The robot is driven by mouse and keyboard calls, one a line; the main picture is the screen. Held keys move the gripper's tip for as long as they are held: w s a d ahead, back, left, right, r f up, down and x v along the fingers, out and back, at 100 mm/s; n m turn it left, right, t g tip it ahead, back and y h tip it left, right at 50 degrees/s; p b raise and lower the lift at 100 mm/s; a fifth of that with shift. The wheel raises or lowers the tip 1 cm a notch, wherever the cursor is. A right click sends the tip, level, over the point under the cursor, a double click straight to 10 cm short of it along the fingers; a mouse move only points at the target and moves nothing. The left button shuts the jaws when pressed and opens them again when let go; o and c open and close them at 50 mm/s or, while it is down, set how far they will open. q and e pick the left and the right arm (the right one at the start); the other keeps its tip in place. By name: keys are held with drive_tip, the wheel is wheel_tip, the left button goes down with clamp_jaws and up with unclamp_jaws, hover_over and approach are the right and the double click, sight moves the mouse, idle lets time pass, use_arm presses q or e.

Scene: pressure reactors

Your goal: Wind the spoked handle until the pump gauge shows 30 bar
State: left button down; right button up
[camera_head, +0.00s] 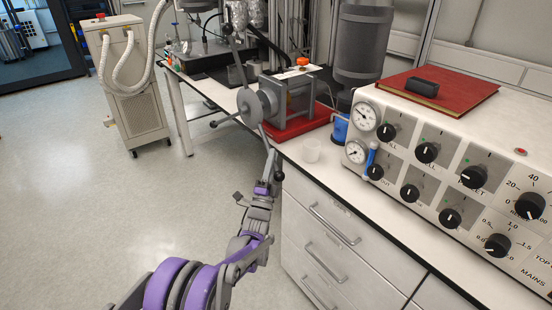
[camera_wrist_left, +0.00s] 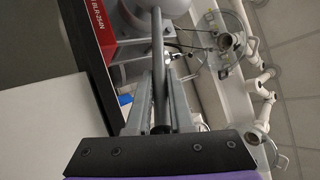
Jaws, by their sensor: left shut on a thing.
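The spoked handle (camera_head: 250,107) is a grey hub with long thin spokes on the front of the pump (camera_head: 285,98). One spoke points up, one to the left, one down to the lower right. My left gripper (camera_head: 268,172) is shut on the lower spoke near its knobbed end. In the left wrist view the spoke (camera_wrist_left: 158,60) runs between the two fingers of the gripper (camera_wrist_left: 158,105). Two round dials (camera_head: 365,116) sit on the panel's left end; their readings are too small to tell, and I cannot tell which is the pump gauge. My right gripper is out of view.
The pump stands on a red base (camera_head: 300,124) at the bench edge. Drawers (camera_head: 320,235) lie below.

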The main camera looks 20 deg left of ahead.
use_arm(q)
drive_tip(key=shift+w+a+f+m+t+h+b, duration=0.2)
drive_tip(key=shift+a+f+m+h+b, duration=0.1)
drive_tip(key=shift+f+m+h, duration=0.3)
drive_tip(key=shift+w+a+f+m+t+h+b, duration=0.15)
drive_tip(key=shift+w+a+f+m+h+b, duration=0.2)
drive_tip(key=shift+m+h, duration=0.3)
drive_tip(key=shift+w+a+f+m+t+h+b, duration=0.15)
drive_tip(key=shift+f+m+h+b, duration=0.15)
drive_tip(key=shift+f+m+h, duration=0.3)
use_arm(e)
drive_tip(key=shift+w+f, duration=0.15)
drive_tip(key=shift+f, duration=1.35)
use_arm(q)
drive_tip(key=c, duration=0.8)
unclamp_jaws()
drive_tip(key=shift+s+f, duration=0.1)
drive_tip(key=v, duration=1)
drive_tip(key=shift+s+f, duration=0.2)
drive_tip(key=shift+s, duration=0.05)
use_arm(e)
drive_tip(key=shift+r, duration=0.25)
